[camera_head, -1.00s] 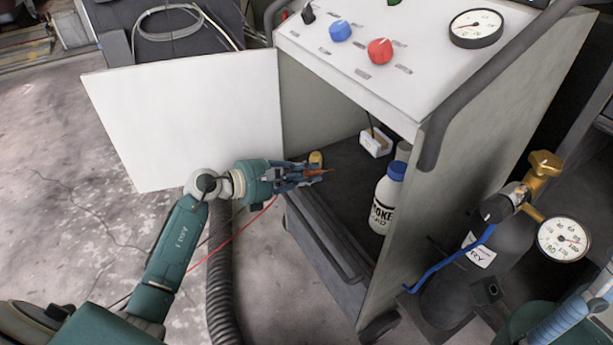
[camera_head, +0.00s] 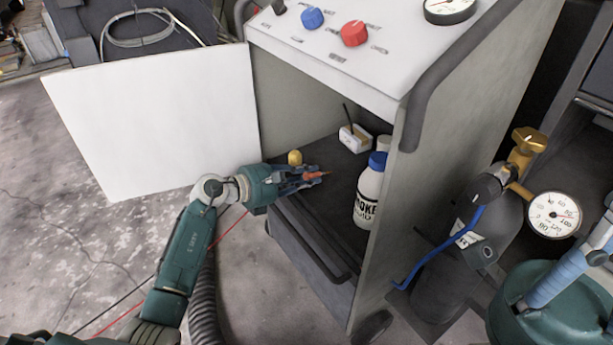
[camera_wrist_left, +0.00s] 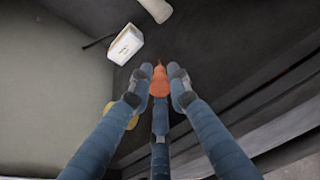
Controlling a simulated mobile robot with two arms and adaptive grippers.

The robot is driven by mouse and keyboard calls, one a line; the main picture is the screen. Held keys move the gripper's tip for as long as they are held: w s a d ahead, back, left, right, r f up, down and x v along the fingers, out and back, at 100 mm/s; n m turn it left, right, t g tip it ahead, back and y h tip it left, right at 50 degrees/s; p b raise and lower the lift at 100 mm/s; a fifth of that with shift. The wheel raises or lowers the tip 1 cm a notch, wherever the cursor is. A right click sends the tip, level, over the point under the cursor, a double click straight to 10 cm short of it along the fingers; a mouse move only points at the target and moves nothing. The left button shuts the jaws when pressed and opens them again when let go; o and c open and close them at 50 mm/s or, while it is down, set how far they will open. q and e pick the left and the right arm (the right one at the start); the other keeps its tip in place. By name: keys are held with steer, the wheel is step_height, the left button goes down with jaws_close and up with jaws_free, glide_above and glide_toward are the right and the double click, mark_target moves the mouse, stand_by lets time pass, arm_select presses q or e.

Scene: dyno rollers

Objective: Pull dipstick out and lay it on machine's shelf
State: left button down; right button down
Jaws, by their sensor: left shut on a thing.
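My left gripper (camera_head: 306,180) is inside the open cabinet of the machine (camera_head: 330,70), just above its dark shelf (camera_head: 335,205). It is shut on the orange-red dipstick (camera_head: 315,175). In the left wrist view the dipstick's orange handle (camera_wrist_left: 159,82) sits between the fingertips; the rest of the dipstick is hidden. A yellow knob or cap (camera_head: 294,157) stands just behind the gripper, partly hidden by a finger in the wrist view. Part of my right gripper (camera_head: 560,285) shows at the lower right edge, its fingertips out of clear view.
A white bottle (camera_head: 369,192) with a blue cap and a white box (camera_head: 354,139) stand on the shelf's right and back. The white door (camera_head: 160,120) hangs open at left. A gas cylinder (camera_head: 460,265) with gauge stands right. Bare shelf lies in front of the box.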

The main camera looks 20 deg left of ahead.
arm_select(q)
steer(key=c, duration=1.6)
jaws_free()
steer(key=shift+o, duration=0.2)
steer(key=shift+s+a, duration=0.35)
steer(key=shift+s, duration=0.05)
steer(key=v, duration=1.1)
steer(key=shift+r, duration=0.25)
